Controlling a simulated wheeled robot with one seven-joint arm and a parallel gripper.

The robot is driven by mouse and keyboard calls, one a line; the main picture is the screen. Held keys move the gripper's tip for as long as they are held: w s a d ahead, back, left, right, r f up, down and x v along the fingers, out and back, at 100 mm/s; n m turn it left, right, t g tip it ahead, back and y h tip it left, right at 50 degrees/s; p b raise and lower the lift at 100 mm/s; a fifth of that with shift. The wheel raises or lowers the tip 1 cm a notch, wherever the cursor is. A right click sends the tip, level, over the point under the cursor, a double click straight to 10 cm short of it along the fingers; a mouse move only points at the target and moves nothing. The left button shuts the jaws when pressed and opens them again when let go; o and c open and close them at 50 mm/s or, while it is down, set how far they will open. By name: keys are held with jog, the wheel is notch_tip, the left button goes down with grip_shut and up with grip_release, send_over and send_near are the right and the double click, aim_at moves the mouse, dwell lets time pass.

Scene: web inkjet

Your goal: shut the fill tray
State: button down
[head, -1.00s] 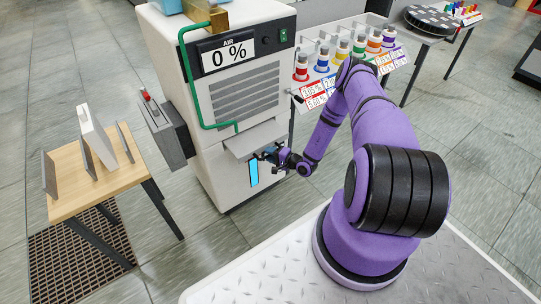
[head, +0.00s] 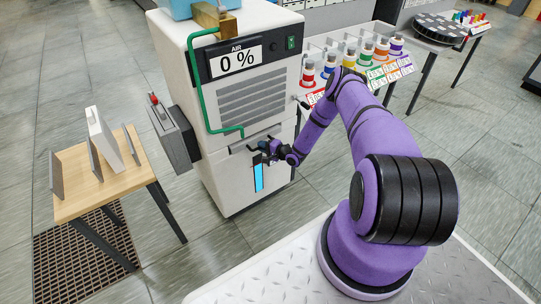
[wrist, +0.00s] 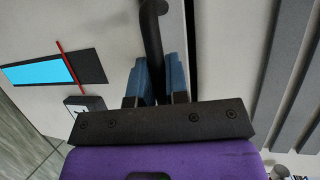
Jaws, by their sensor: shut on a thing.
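The fill tray (head: 242,148) is in the front of the white machine, below the grille, and lies almost level with the front panel. A thin dark line runs along its upper edge; I cannot tell if it is fully flush. In the wrist view, its dark bar handle (wrist: 151,28) stands between the blue fingertips. My gripper (head: 264,151) is at the tray front, just above the blue strip. In the wrist view, my gripper (wrist: 157,78) is shut on the handle. The arm hides part of the tray's right side in the head view.
The machine (head: 222,175) has a green pipe (head: 198,95) down its left front and a display (head: 236,61) reading 0 %. Colored bottles (head: 329,67) stand on a rack to the right. A wooden table (head: 95,185) with upright plates is at the left.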

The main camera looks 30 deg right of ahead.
jog(key=shift+w, duration=0.75)
jog(key=c, duration=1.1)
grip_release()
jog(key=shift+w, duration=0.1)
jog(key=shift+c, duration=0.2)
jog(key=v, duration=1)
jog(key=shift+s+r, duration=0.2)
jog(key=shift+s, duration=0.2)
jog(key=shift+d, duration=0.15)
